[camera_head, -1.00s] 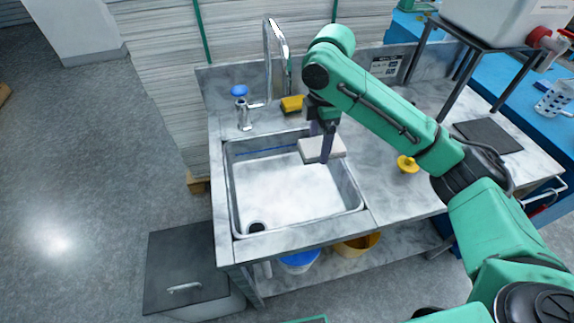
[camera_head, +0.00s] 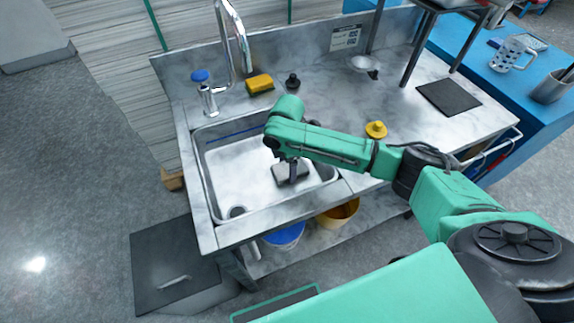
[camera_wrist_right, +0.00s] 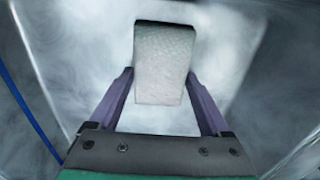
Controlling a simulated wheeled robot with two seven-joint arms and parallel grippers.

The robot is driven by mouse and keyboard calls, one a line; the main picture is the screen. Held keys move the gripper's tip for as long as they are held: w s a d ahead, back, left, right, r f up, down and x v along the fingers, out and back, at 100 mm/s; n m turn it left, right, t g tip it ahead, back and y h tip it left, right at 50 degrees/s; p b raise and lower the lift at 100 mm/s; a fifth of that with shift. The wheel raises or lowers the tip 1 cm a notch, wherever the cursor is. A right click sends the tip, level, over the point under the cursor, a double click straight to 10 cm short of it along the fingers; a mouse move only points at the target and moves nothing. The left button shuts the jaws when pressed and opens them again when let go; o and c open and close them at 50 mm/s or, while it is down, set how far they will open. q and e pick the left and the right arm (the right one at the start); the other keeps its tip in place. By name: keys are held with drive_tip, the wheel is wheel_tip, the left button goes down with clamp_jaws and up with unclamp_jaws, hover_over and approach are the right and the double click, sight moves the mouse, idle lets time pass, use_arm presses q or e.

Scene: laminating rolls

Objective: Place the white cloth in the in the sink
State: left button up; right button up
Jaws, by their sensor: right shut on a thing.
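The white cloth (camera_head: 302,173), a folded block, is inside the sink basin (camera_head: 243,181), toward its right side. It looks greyish in the arm's shade. My right gripper (camera_head: 291,177) points down into the basin and is shut on the cloth. In the right wrist view the cloth (camera_wrist_right: 164,50) sits between the two purple fingers of the gripper (camera_wrist_right: 162,80), with the pale basin behind it. I cannot tell whether the cloth touches the basin floor. My left gripper is not in view.
The faucet (camera_head: 239,45), a blue-topped tap (camera_head: 201,78) and a yellow sponge (camera_head: 259,84) stand behind the basin. A yellow item (camera_head: 376,129) and a dark mat (camera_head: 448,97) lie on the counter to the right. The basin's left part is clear.

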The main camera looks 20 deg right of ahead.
sight(287, 169)
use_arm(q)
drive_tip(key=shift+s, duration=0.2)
use_arm(e)
drive_tip(key=o, duration=1.1)
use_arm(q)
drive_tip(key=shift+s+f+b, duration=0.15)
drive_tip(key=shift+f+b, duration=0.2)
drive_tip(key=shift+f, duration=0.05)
use_arm(e)
drive_tip(key=shift+o, duration=0.2)
wheel_tip(287, 169, up, 12)
drive_tip(key=shift+r, duration=0.1)
